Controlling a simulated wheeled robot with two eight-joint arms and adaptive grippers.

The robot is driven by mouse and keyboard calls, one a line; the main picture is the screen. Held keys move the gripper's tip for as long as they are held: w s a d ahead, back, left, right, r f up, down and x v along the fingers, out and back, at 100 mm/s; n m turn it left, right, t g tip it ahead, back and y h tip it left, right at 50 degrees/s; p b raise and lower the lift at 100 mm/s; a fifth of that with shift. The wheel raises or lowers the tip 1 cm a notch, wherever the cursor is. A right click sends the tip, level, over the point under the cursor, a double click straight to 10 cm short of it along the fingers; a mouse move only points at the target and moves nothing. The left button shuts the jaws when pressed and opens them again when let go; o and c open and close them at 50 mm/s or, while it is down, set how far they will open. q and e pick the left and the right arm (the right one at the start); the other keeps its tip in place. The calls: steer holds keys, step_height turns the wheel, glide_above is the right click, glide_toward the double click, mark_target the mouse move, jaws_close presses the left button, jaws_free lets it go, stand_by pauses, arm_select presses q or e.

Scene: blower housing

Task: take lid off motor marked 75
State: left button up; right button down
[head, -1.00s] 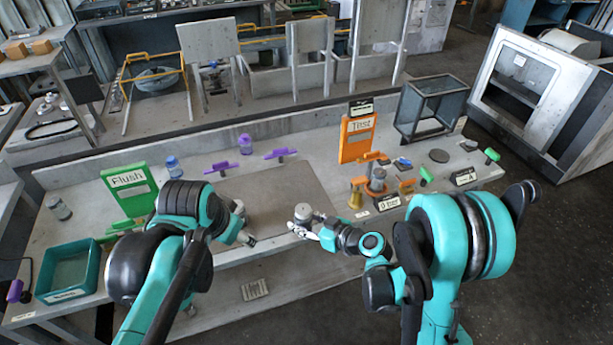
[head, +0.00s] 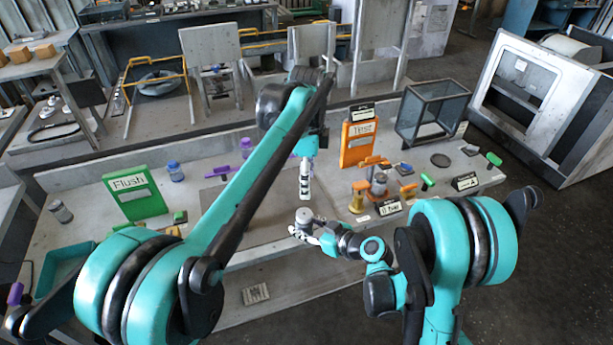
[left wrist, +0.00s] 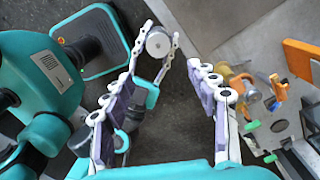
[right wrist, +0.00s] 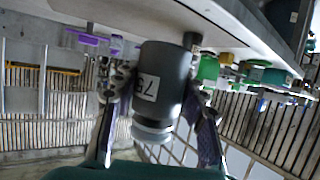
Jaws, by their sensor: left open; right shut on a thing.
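The motor (right wrist: 163,82) is a dark grey cylinder with a white label that reads 75, upside down in the right wrist view. A pale round lid (right wrist: 151,132) is at one end. My right gripper (head: 303,230) is shut on the motor's body and holds it at the table's front edge. The lid's round top (head: 304,214) faces up in the head view. My left gripper (head: 305,194) is open and empty, pointing down just above the lid. In the left wrist view the lid (left wrist: 158,42) shows beyond the gap between my left fingers (left wrist: 163,66).
Orange and yellow fixtures (head: 378,184) stand right of the motor. A teal tray (head: 62,262) is partly hidden by my left arm.

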mark_target(307, 213)
arm_select(q)
step_height(307, 213, down, 11)
steer(key=shift+f, duration=0.15)
stand_by(0.4)
jaws_close()
stand_by(0.5)
steer(key=shift+r, duration=1.15)
